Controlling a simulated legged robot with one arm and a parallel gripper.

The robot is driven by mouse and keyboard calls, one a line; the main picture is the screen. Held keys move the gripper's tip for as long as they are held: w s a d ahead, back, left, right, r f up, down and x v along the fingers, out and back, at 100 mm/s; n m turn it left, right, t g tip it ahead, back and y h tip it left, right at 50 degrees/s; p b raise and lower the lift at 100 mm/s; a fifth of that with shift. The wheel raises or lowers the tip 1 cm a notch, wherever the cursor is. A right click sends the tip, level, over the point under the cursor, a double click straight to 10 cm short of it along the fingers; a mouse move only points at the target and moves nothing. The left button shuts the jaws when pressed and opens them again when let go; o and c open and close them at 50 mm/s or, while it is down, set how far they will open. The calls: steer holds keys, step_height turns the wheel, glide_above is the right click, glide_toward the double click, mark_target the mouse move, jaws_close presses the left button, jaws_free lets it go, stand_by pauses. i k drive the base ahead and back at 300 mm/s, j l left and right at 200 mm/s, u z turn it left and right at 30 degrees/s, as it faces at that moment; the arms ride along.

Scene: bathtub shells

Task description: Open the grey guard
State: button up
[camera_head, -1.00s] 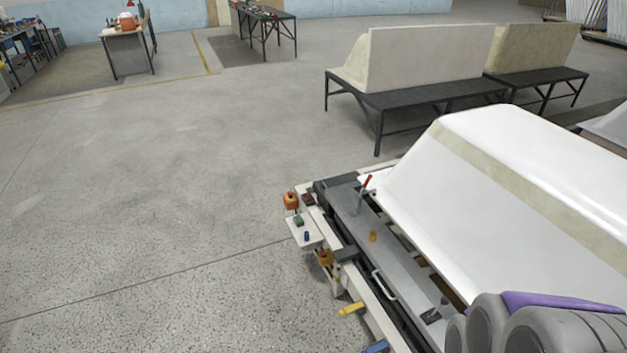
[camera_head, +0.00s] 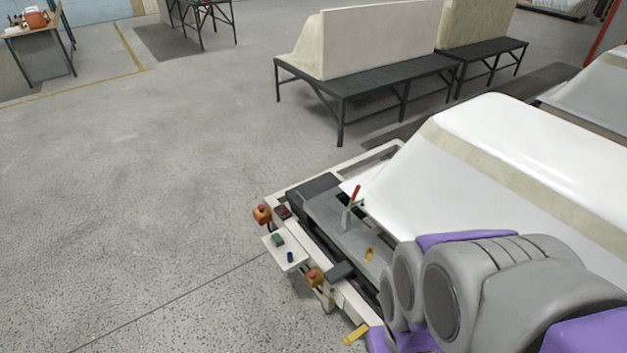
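The grey guard (camera_head: 337,232) looks like the long flat grey plate along the near side of the machine, in front of the white tub shell (camera_head: 500,160). It lies flat and appears closed. A red-handled lever (camera_head: 353,199) stands up at its far end, and a small yellow fitting (camera_head: 369,255) sits on it. My grey and purple arm covers the plate's near part, so the white bar handle there is hidden. My gripper is not in view; only arm links show at the lower right.
The machine's left side carries a red stop button (camera_head: 262,213), a small panel (camera_head: 287,252) with green and blue controls, and a second red-topped button (camera_head: 314,276). A yellow handle (camera_head: 356,333) sticks out nearer. Open floor (camera_head: 130,220) lies left; a black bench (camera_head: 370,88) stands behind.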

mark_target(299, 194)
steer(key=i+j+z, duration=0.1)
steer(key=i+j, duration=0.25)
steer(key=i+j+z, duration=0.1)
steer(key=i+j, duration=0.2)
steer(key=i+j+z, duration=0.1)
steer(key=i+j, duration=0.2)
steer(key=j, duration=0.15)
steer(key=i+j+z, duration=0.15)
steer(key=i+j, duration=0.15)
steer(key=i+j+z, duration=0.1)
steer(key=i+j, duration=0.15)
steer(key=j, duration=0.3)
steer(key=i+j+z, duration=0.1)
steer(key=i+j, duration=0.15)
steer(key=j, duration=0.2)
steer(key=i+j+z, duration=0.1)
steer(key=j, duration=0.4)
steer(key=i+j+z, duration=0.1)
steer(key=i+j, duration=0.25)
steer(key=j, duration=0.15)
